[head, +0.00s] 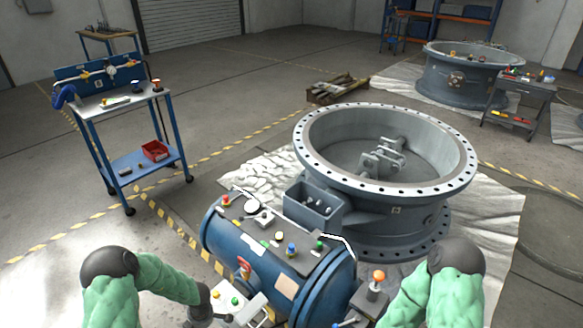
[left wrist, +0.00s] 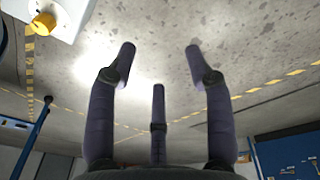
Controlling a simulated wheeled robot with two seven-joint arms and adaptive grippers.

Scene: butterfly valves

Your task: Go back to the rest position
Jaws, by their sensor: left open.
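My left gripper (left wrist: 160,62) shows in the left wrist view with its dark fingers spread apart. Nothing is between them; the grey speckled floor lies behind. In the head view my left arm bends in at the lower left, and its dark wrist end sits left of the blue cylindrical valve body (head: 262,262). The fingers are not clear there. My right arm shows at the lower right, and its gripper is not in view.
A large grey flanged valve ring (head: 390,205) stands on a crumpled sheet behind the blue body. A blue trolley (head: 128,168) stands at the left. A second ring (head: 455,85) and a small tool table (head: 515,97) are farther back. Open floor lies between.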

